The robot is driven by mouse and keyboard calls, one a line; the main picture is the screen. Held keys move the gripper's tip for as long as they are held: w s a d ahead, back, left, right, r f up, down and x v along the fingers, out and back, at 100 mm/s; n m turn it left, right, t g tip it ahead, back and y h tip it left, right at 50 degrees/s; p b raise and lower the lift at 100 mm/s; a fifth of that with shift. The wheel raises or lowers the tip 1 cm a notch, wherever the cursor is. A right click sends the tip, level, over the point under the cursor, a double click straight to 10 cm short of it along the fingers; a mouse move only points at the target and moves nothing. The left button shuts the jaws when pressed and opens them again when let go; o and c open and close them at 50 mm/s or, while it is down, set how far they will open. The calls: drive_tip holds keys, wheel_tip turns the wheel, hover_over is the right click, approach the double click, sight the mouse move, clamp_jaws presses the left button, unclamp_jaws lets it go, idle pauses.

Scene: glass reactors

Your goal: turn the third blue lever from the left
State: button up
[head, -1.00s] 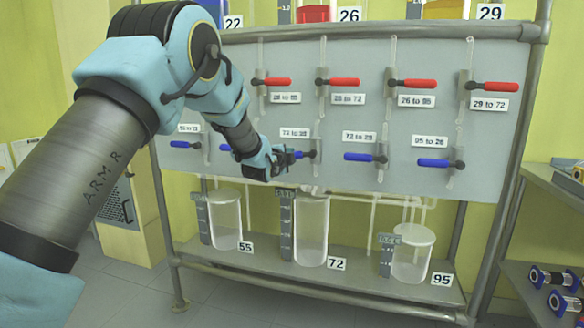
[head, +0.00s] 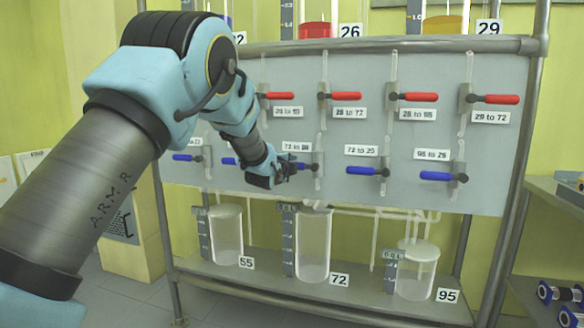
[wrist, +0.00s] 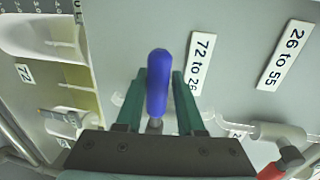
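The third blue lever from the left (head: 303,166) is on the grey panel's lower row, mostly hidden by my gripper (head: 284,166) in the head view. In the wrist view a blue lever (wrist: 158,85) stands between the two green fingers of my gripper (wrist: 159,95). The fingers flank it closely on both sides. I cannot tell whether they press on it.
Other blue levers flank it, the nearest on the right (head: 367,170) and on the left (head: 228,161). Red levers (head: 345,96) line the row above. Glass vessels (head: 313,245) stand on a shelf below. A side shelf (head: 556,198) is at the right.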

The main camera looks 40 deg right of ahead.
drive_tip(key=o, duration=0.3)
drive_tip(key=v, duration=1)
drive_tip(key=shift+s+a+b, duration=0.2)
drive_tip(key=shift+a+b, duration=0.15)
drive_tip(key=shift+b, duration=0.05)
drive_tip(key=shift+w, duration=0.1)
